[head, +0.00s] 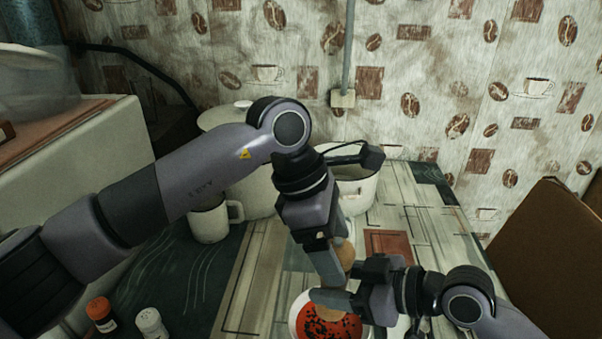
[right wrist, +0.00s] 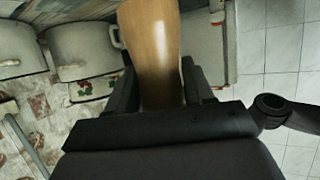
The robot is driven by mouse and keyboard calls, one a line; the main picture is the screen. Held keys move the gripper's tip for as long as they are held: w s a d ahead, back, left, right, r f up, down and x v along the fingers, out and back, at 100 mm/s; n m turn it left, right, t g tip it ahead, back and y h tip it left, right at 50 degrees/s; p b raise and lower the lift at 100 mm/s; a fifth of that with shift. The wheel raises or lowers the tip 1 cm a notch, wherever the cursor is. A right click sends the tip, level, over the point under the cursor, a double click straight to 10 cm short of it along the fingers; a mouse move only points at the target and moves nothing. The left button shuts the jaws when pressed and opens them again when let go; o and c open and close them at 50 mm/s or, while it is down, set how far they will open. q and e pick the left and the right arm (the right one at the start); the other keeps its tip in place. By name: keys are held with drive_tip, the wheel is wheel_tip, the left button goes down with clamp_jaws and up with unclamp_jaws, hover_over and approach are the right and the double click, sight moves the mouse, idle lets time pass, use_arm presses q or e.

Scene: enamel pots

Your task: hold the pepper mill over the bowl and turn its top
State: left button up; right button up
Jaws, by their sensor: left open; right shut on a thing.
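The wooden pepper mill (head: 346,257) stands over the bowl, mostly hidden by my grippers in the head view. The bowl (head: 296,312) is white-rimmed and holds red food with dark specks. My right gripper (head: 335,298) is shut on the mill's body, just above the bowl. The right wrist view shows the pale wooden mill (right wrist: 152,50) between its fingers. My left gripper (head: 338,262) points down from above at the mill's top and is open. One finger shows beside the wood; whether it touches is unclear.
A white mug (head: 209,222), a lidded pot (head: 250,190) and an open pot (head: 356,192) stand behind. Two small shakers, orange-capped (head: 101,314) and white-capped (head: 150,323), are at the front left. A brown box (head: 550,250) is at the right. Some tabletop right of the open pot is clear.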

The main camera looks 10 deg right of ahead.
use_arm(q)
drive_tip(key=v, duration=1.2)
drive_tip(key=s+a+f+n+t+h, duration=0.3)
drive_tip(key=a+f+n+h, duration=0.35)
drive_tip(key=f+h, duration=0.65)
drive_tip(key=shift+m+h, duration=0.4)
drive_tip(key=shift+m, duration=0.15)
drive_tip(key=d, duration=0.6)
drive_tip(key=w+d, duration=0.1)
drive_tip(key=d, duration=0.3)
drive_tip(key=shift+r, duration=0.35)
drive_tip(key=shift+a, duration=0.1)
drive_tip(key=shift+c, duration=0.3)
drive_tip(key=c, duration=1)
